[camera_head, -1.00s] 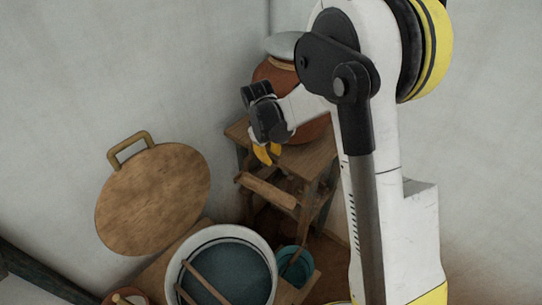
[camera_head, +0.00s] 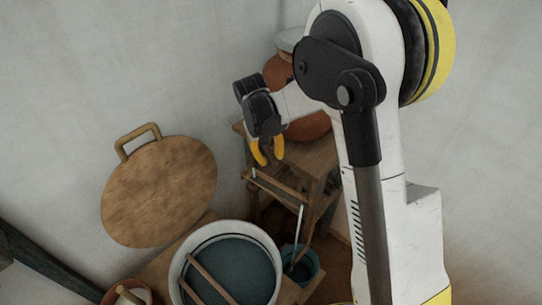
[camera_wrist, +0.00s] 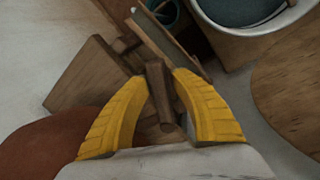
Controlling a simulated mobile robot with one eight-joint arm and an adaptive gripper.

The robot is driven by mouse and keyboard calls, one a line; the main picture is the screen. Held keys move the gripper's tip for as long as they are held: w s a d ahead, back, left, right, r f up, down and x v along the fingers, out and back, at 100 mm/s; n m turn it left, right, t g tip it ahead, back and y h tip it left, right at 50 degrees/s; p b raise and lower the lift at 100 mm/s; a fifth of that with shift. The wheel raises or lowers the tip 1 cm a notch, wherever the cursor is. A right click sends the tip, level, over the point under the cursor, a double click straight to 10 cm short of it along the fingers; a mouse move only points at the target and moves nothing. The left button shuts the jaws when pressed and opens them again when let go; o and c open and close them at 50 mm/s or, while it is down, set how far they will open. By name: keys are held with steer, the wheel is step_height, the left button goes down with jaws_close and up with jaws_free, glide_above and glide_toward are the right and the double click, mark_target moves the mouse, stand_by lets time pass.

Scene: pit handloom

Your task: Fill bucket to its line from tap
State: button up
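The teal bucket (camera_head: 306,264) sits low beside the stand. It is small in the wrist view (camera_wrist: 166,13) at the top edge. A thin pale streak, looking like water, drops from the end of the wooden trough (camera_head: 278,186) into the bucket. Its water level and line cannot be made out. The clay pot (camera_head: 307,126) stands on the wooden stand, partly behind my arm. My gripper (camera_head: 268,160) is at the pot's left, above the trough. In the wrist view its yellow fingertips (camera_wrist: 163,76) close in on both sides of a wooden peg-like tap handle (camera_wrist: 160,92).
A large white-rimmed tub (camera_head: 205,242) of dark liquid with sticks across it stands left of the bucket. A round wooden board with a handle (camera_head: 158,190) leans on the wall behind it. A small clay bowl (camera_head: 117,296) is at the lower left.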

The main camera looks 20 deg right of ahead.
steer(key=shift+o, duration=0.5)
steer(key=shift+r, duration=0.3)
step_height(320, 180, up, 11)
steer(key=a, duration=0.2)
steer(key=shift+a, duration=0.15)
steer(key=shift+s, duration=0.15)
